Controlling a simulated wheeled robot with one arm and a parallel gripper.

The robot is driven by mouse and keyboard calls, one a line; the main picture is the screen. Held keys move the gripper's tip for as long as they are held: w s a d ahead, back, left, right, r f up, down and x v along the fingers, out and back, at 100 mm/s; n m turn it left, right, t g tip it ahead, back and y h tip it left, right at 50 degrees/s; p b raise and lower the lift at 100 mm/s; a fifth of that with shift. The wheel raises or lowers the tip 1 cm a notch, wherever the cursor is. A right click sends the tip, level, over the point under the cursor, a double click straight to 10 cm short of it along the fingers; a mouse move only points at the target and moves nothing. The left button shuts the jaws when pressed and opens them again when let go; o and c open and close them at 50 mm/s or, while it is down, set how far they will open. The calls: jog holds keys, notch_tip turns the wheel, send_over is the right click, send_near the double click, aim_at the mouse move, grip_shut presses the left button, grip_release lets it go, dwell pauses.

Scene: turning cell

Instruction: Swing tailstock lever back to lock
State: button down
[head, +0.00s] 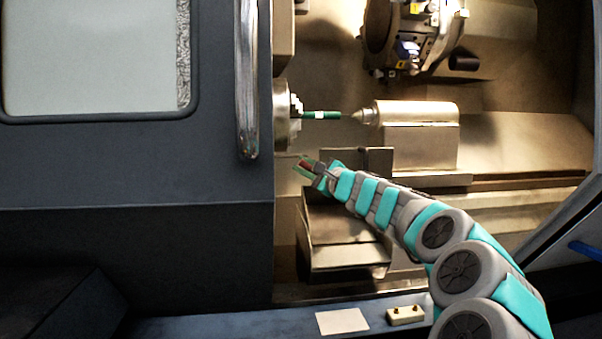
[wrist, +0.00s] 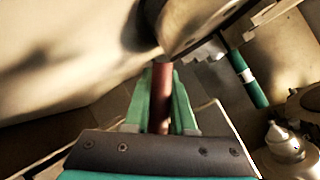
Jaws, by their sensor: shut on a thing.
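The tailstock (head: 418,138) is a pale metal block on the right of the machine, its pointed centre (head: 364,116) facing left. The centre also shows at lower right in the wrist view (wrist: 284,142). No tailstock lever can be picked out on it. My gripper (head: 305,168) is below and left of the tailstock, in front of the chuck side. In the wrist view its green fingers (wrist: 162,82) are shut on a reddish-brown bar (wrist: 161,98). What the bar's far end joins, if anything, cannot be told.
The chuck (head: 284,115) holds a green bar with a white band (head: 321,115); a small gap shows before the centre. A tool turret (head: 412,35) hangs above. The door (head: 135,150) closes off the left. A pale card (head: 342,321) and small block (head: 405,315) lie on the front ledge.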

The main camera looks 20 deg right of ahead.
jog(key=shift+s+d+r+m+t, duration=0.1)
jog(key=shift+d+r+m+t, duration=0.35)
jog(key=shift+m, duration=0.45)
jog(key=shift+a, duration=0.15)
jog(key=c, duration=0.8)
grip_release()
jog(key=shift+o, duration=0.2)
jog(key=shift+f, duration=0.1)
